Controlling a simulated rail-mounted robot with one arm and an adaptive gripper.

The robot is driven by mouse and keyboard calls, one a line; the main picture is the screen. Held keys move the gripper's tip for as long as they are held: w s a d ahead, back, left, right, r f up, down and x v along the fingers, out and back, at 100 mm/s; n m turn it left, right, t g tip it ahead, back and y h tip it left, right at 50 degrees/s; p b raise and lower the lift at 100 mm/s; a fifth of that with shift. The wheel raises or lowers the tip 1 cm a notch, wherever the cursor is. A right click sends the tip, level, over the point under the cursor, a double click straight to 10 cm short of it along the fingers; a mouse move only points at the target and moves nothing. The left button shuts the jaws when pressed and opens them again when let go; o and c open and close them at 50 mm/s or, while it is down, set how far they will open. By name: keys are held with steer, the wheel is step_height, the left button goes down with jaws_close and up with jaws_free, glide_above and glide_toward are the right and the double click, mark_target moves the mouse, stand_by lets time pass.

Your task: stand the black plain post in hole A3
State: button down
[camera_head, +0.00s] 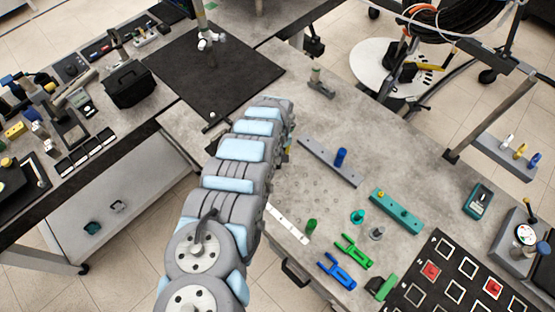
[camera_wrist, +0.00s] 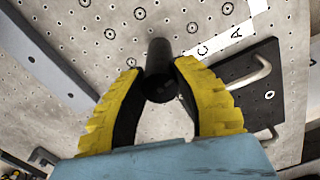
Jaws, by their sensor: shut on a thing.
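The black post (camera_wrist: 159,52) shows in the wrist view between the yellow fingers of my gripper (camera_wrist: 158,80). The fingers are shut on it, and it points away from the camera toward the hole-dotted surface. A white strip (camera_wrist: 228,36) with the letters C and A lies to the right of the post. Ringed holes (camera_wrist: 193,27) lie near the strip; I cannot tell which is A3. Whether the post's far end touches the surface is unclear. In the head view my arm hides the post and most of my gripper; the hole field (camera_head: 310,195) shows right of the arm.
A green post (camera_head: 311,226) stands by the white strip. A teal block (camera_head: 396,210) and green and blue forks (camera_head: 353,250) lie to the right. A black plate (camera_wrist: 262,85) with metal handles is beside my gripper.

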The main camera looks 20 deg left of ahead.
steer(key=shift+r+p, duration=1.25)
steer(key=shift+r, duration=0.1)
stand_by(0.3)
steer(key=shift+r+p, duration=1.55)
steer(key=shift+r, duration=0.1)
